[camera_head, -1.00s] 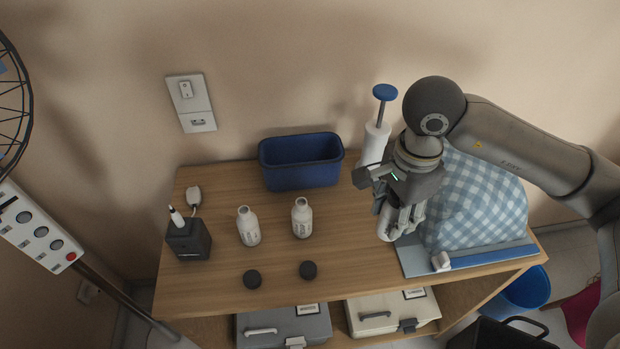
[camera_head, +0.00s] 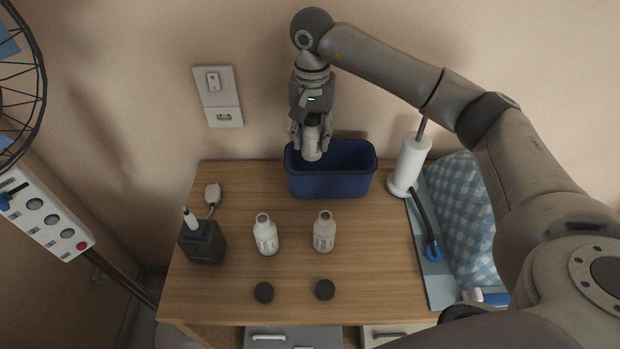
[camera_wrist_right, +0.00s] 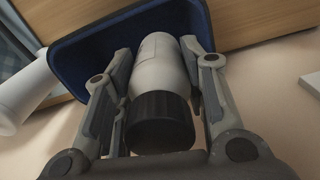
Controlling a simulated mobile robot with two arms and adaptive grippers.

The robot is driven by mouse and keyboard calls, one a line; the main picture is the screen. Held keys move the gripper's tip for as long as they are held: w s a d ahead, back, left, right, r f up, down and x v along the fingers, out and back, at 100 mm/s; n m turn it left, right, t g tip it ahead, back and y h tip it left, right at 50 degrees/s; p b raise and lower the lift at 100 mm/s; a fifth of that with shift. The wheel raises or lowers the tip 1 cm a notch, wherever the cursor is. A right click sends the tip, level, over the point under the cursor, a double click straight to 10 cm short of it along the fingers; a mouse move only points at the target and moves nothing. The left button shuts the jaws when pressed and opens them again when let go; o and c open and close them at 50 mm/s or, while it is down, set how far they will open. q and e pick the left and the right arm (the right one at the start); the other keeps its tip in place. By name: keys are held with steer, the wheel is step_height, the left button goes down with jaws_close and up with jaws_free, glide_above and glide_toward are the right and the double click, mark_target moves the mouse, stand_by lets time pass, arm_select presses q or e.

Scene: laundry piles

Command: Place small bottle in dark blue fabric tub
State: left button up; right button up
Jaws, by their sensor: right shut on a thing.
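The dark blue fabric tub (camera_head: 335,187) stands at the back of the wooden table. My right gripper (camera_head: 312,147) is over the tub's left part, pointing down, shut on a small white bottle (camera_head: 312,143). In the right wrist view the bottle (camera_wrist_right: 160,75), with a black cap, sits between the fingers (camera_wrist_right: 160,95), and the tub's blue inside (camera_wrist_right: 85,62) lies beyond it. How far the bottle is above the tub's floor I cannot tell. My left gripper is out of view.
Two open white bottles (camera_head: 265,235) (camera_head: 324,232) stand in front of the tub, with two black caps (camera_head: 264,292) (camera_head: 324,289) nearer. A white cylinder (camera_head: 410,160) stands right of the tub. A black box (camera_head: 203,241) is at the left.

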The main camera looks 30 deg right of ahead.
mark_target(311, 151)
step_height(311, 151, down, 5)
steer(key=shift+w+f+p, duration=0.1)
steer(key=shift+p, duration=0.45)
steer(key=shift+f+p, duration=0.4)
steer(key=shift+f, duration=2.1)
steer(key=o, duration=0.8)
steer(key=shift+r, duration=0.4)
step_height(311, 151, up, 12)
steer(key=shift+f+b, duration=0.2)
steer(key=shift+b, duration=1.05)
